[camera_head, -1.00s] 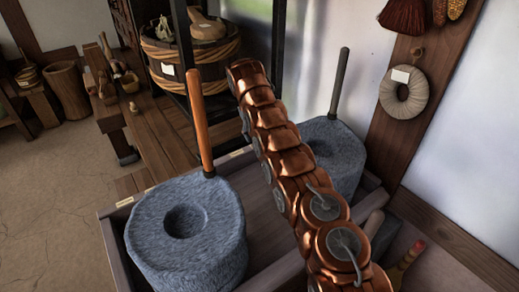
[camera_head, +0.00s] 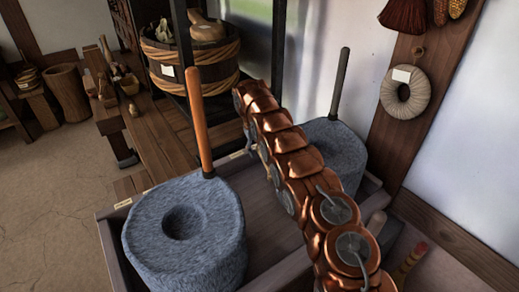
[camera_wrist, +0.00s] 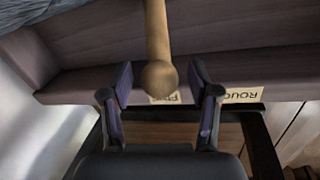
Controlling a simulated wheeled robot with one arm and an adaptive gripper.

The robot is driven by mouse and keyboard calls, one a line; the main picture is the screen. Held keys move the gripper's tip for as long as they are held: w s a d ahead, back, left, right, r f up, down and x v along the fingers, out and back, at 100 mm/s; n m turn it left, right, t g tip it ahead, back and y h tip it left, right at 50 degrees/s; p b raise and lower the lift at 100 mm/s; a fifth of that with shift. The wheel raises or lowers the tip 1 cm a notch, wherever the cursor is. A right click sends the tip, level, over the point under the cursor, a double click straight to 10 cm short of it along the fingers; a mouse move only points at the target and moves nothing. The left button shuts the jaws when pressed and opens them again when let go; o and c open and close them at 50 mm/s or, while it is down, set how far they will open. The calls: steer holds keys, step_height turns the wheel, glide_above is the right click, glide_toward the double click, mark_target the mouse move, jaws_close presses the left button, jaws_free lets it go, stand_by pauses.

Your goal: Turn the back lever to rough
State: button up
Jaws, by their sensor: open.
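In the wrist view a tan wooden lever (camera_wrist: 157,40) with a rounded end comes down from the top edge. My gripper (camera_wrist: 160,78) is open, with one dark finger on each side of the lever's end and a gap on both sides. The lever's end partly covers a label (camera_wrist: 172,98) whose first letter looks like F. A label reading ROUGH (camera_wrist: 243,95), upside down, is to its right on the wooden edge. In the head view my copper arm hides my gripper, and I cannot make out this lever there.
A front quern stone (camera_head: 185,235) with an orange-brown upright handle (camera_head: 200,120) and a back quern stone (camera_head: 338,150) with a dark handle (camera_head: 340,85) stand in a wooden tray (camera_head: 112,245). A wooden tub (camera_head: 190,65) is behind; a wall post (camera_head: 395,125) is at right.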

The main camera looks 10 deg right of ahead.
steer(key=shift+c, duration=0.3)
jaws_close()
